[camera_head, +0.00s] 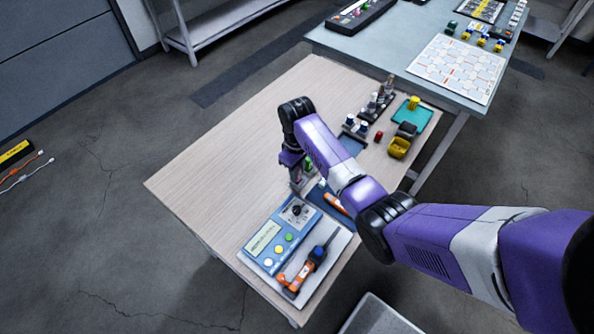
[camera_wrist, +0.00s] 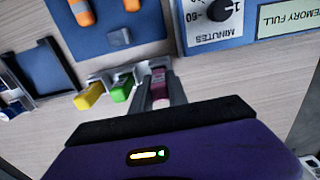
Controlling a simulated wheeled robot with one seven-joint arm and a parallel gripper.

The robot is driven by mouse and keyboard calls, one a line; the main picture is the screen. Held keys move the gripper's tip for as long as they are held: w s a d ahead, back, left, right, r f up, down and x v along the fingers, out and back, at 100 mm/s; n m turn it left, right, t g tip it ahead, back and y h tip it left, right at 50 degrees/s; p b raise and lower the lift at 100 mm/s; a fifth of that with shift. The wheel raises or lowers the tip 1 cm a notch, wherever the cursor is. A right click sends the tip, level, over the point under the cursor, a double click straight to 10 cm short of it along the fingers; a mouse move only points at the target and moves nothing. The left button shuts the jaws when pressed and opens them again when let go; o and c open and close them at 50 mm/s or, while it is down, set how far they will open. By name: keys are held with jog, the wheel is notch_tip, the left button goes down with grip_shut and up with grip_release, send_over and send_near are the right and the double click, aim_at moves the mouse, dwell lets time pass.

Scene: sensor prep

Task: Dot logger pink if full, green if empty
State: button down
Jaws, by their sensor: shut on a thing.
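The blue logger (camera_head: 265,241) lies at the near end of the wooden table, with a display, a dial and several coloured buttons. In the wrist view its display (camera_wrist: 293,18) reads "MEMORY FULL", upside down. My gripper (camera_wrist: 160,82) is shut on a pink marker (camera_wrist: 159,88), seen between the two fingers. A green marker (camera_wrist: 122,90) and a yellow marker (camera_wrist: 88,97) sit beside it at a pale grey holder (camera_wrist: 103,77). I cannot tell whether the pink marker is clear of the holder. In the head view my gripper (camera_head: 299,178) is above the table behind the logger, partly hidden by my arm.
An orange-handled tool (camera_head: 303,272) lies on a pale board beside the logger. A blue mat with orange items (camera_wrist: 110,38) is near the holder. Small bottles (camera_head: 376,101), a teal tray (camera_head: 412,117) and a yellow item (camera_head: 398,148) stand farther back. The table's left side is clear.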

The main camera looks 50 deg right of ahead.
jog(key=shift+f+b, duration=0.35)
jog(key=shift+f, duration=0.35)
jog(key=c, duration=1)
grip_release()
jog(key=shift+o, duration=0.2)
jog(key=shift+r+p, duration=0.7)
jog(key=shift+p, duration=0.1)
jog(key=shift+r+p, duration=0.95)
jog(key=shift+r, duration=1.95)
